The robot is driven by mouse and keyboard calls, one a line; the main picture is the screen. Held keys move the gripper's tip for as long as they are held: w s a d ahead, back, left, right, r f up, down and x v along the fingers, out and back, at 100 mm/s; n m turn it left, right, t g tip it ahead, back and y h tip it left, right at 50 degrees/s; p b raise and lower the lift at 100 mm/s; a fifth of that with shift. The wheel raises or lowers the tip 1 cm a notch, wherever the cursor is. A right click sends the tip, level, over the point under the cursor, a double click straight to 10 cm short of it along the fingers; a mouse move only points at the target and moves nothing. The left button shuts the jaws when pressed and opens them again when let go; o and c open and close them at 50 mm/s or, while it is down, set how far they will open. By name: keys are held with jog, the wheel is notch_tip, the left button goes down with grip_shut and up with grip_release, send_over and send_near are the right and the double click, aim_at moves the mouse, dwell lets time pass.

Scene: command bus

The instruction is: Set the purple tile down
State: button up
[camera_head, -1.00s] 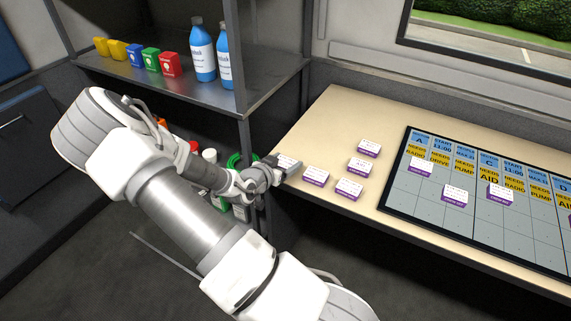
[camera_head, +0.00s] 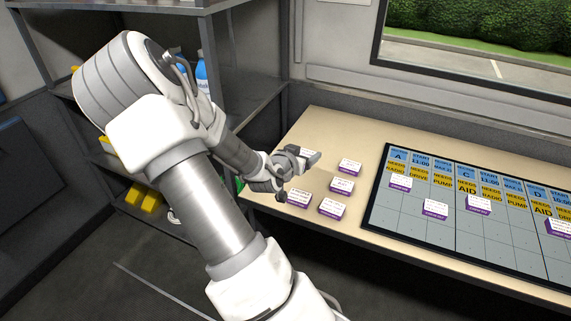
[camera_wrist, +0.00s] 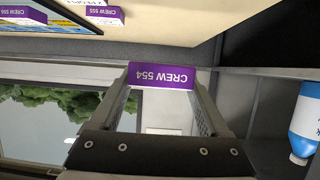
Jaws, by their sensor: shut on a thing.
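My gripper (camera_head: 308,157) is shut on a white-topped tile with a purple front edge, and it is above the left part of the beige table. In the wrist view the purple tile (camera_wrist: 161,76) sits between both fingers and reads "CREW 554" upside down. In the head view, only a small part of the held tile shows by the fingers. A dark schedule board (camera_head: 378,214) with a grid of grey cells lies on the table to the right, apart from the gripper.
Several loose purple-edged tiles, such as a near one (camera_head: 332,208) and a far one (camera_head: 349,166), lie on the table (camera_head: 312,122) left of the board. More tiles (camera_head: 478,203) lie on the board. Metal shelving with a blue bottle (camera_head: 203,73) stands at left.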

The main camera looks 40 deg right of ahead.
jog(key=shift+s+d+r, duration=0.35)
jog(key=shift+d+r, duration=0.1)
jog(key=shift+d, duration=0.2)
jog(key=w+a+n+t+y+p, duration=0.2)
jog(key=w+a+n+t+y, duration=0.15)
jog(key=w+a, duration=0.45)
jog(key=w+a+n+t+y+p, duration=0.3)
jog(key=w+a+n+t, duration=0.15)
jog(key=a, duration=0.75)
jog(key=w+a+r+n+y+p, duration=0.1)
jog(key=a+n+y, duration=0.4)
jog(key=a, duration=1.3)
jog(key=shift+r+n+t+y+p, duration=0.35)
jog(key=shift+r+n+t+y, duration=0.05)
jog(key=shift+y, duration=0.15)
